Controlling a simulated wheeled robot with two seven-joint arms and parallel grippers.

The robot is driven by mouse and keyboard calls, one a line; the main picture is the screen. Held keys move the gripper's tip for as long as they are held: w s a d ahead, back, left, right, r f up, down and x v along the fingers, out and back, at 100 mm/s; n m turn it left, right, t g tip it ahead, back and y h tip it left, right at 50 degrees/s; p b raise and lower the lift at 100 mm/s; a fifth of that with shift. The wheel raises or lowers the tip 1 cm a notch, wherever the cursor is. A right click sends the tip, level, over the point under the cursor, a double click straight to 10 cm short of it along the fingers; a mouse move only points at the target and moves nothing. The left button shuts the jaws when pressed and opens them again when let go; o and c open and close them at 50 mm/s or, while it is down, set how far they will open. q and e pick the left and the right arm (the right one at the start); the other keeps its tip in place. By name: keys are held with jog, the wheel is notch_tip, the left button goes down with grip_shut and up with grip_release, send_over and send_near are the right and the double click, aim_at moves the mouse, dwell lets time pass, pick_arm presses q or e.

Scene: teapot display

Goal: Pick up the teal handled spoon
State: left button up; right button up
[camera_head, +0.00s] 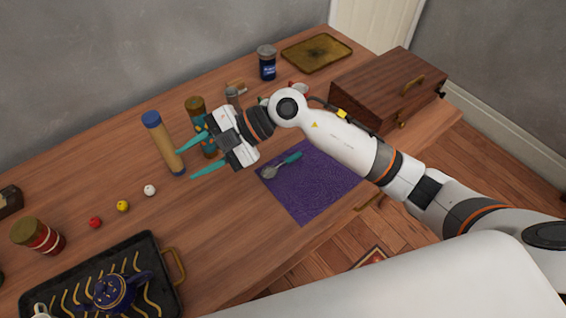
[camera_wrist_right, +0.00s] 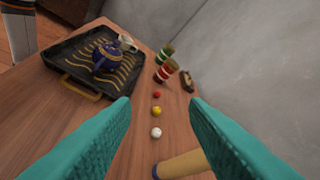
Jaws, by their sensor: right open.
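The teal handled spoon (camera_head: 282,166) lies on a purple cloth (camera_head: 310,190) on the wooden table in the head view. Its metal bowl end points to the left and its teal handle to the upper right. My right gripper (camera_head: 188,160) is above the table to the left of the spoon, with its teal fingers apart and nothing between them. The open fingers (camera_wrist_right: 160,125) also show in the right wrist view, which does not show the spoon. My left gripper is not in view.
Small red, yellow and white balls (camera_head: 149,190) lie left. A black tray (camera_head: 152,262) holds a blue teapot (camera_head: 110,293). A wooden box (camera_head: 385,85) stands right.

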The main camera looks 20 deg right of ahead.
jog(key=w+d+f+m+h, duration=0.1)
jog(key=w+d+f+h, duration=0.3)
jog(key=d+f+h, duration=0.3)
jog(key=m+h, duration=0.4)
jog(key=h, duration=0.3)
send_over(287, 160)
notch_tip(287, 160, down, 5)
jog(key=shift+s+r+p, duration=0.1)
jog(key=shift+s+p, duration=0.05)
jog(key=shift+p, duration=0.2)
jog(key=shift+f+p, duration=0.4)
jog(key=shift+f, duration=2.55)
grip_shut()
